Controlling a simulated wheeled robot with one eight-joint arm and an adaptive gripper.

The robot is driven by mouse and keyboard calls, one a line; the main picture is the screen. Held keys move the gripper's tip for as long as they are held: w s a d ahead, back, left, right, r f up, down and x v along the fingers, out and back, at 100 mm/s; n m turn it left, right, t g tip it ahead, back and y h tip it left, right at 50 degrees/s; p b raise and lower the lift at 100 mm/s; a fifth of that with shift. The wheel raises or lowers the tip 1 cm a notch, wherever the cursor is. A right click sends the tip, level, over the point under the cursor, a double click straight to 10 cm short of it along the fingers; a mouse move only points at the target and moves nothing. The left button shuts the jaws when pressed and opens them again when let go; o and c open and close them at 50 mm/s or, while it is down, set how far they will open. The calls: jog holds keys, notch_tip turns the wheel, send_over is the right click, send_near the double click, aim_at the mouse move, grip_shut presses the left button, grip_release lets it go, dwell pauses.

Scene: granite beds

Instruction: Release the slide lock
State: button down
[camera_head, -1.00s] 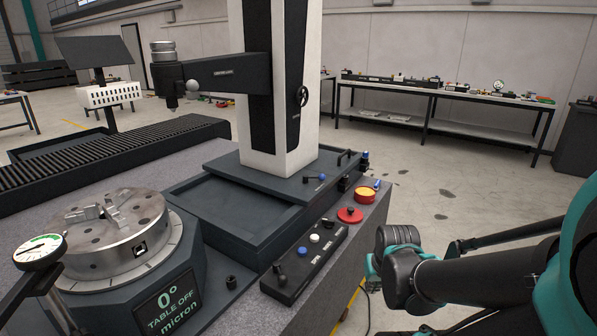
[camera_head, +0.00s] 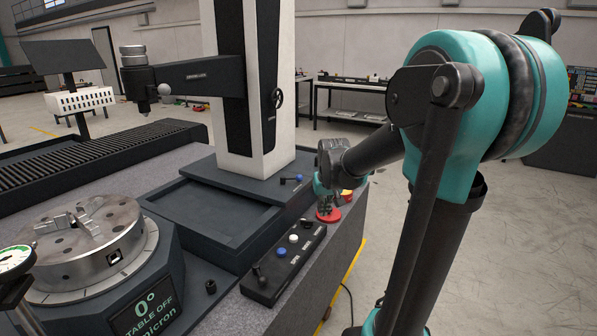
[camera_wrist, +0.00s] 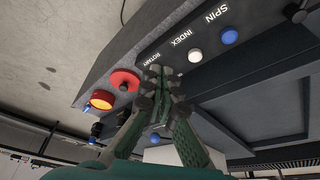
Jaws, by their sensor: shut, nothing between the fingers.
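A short lever with a blue knob (camera_head: 298,178) sits on the dark base plate at the column's foot; no label shows, so I cannot tell if it is the slide lock. A blue knob (camera_wrist: 154,138) also shows in the wrist view, partly behind the fingers. My gripper (camera_head: 327,207) is over the panel's far end, in front of the red button (camera_head: 329,216) in the head view. In the wrist view my gripper (camera_wrist: 164,74) is shut and empty, its tips over the panel near the word ROTARY. Contact cannot be judged.
A control panel (camera_head: 270,282) carries blue, white and black controls, marked SPIN, INDEX and ROTARY. A yellow-topped red button (camera_wrist: 101,100) is beside the red one. The tall column (camera_head: 235,130) and rotary table (camera_head: 85,250) stand left.

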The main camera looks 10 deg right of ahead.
jog(key=w+a+r, duration=0.1)
jog(key=w+r, duration=0.2)
jog(key=w, duration=0.8)
jog(key=w+a+r, duration=0.1)
jog(key=w+r, duration=0.2)
jog(key=w, duration=0.8)
jog(key=w+a+r, duration=0.2)
jog(key=w, duration=1)
jog(key=shift+r, duration=0.4)
jog(key=x, duration=1)
jog(key=shift+d, duration=0.15)
jog(key=shift+s+f, duration=0.15)
jog(key=shift+s, duration=0.9)
jog(key=shift+s+f, duration=0.15)
jog(key=shift+s, duration=0.3)
jog(key=shift+s+f, duration=0.15)
jog(key=shift+s, duration=0.35)
